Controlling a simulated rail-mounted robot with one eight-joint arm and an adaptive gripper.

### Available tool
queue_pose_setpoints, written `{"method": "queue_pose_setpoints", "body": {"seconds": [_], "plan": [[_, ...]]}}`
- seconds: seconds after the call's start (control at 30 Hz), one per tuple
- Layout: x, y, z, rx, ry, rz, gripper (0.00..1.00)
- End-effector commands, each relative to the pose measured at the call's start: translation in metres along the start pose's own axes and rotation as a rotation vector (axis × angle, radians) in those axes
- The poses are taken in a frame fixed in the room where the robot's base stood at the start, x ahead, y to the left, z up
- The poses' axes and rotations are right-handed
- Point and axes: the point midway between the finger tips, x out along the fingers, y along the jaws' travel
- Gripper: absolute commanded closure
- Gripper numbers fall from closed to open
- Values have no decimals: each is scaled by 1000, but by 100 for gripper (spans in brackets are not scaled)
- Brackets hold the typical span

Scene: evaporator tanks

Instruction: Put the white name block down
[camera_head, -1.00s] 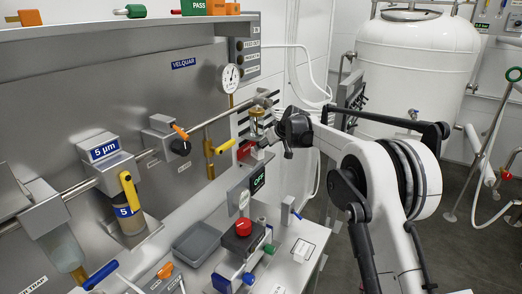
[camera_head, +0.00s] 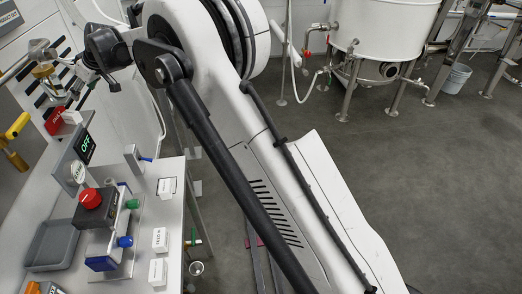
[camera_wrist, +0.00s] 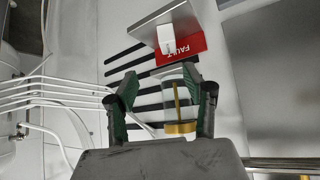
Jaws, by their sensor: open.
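A small white block (camera_wrist: 172,40) rests on a steel ledge (camera_wrist: 165,22) in the wrist view, beside a red FAULT plate (camera_wrist: 182,50). Other white blocks stand on the bench in the head view: one (camera_head: 167,187) near the back edge, one (camera_head: 160,240) in the middle and one (camera_head: 158,272) at the front. I cannot tell which is the named one. My gripper (camera_wrist: 162,84) is open, its fingers apart with no block between them. A glass cylinder with a brass base (camera_wrist: 180,105) shows between and beyond the fingers. In the head view, my gripper (camera_head: 82,72) is by the wall rail.
On the bench (camera_head: 172,215) are a red button on a dark box (camera_head: 92,200), a grey tray (camera_head: 52,245) and a green-knobbed clamp (camera_head: 131,204). An OFF display (camera_head: 84,146) stands behind. A white tank (camera_head: 385,28) and open floor lie to the right.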

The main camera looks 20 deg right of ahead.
Motion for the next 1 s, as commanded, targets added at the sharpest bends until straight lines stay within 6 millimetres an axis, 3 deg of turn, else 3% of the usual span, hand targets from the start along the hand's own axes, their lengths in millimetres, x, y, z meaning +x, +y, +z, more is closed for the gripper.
{"method": "queue_pose_setpoints", "body": {"seconds": [0.1,0.47,0.7,1.0], "plan": [[-52,12,10,45,-15,38,54],[-200,23,67,190,-58,155,54],[-288,13,123,288,-81,236,54],[-378,-17,210,412,-105,338,54]]}}
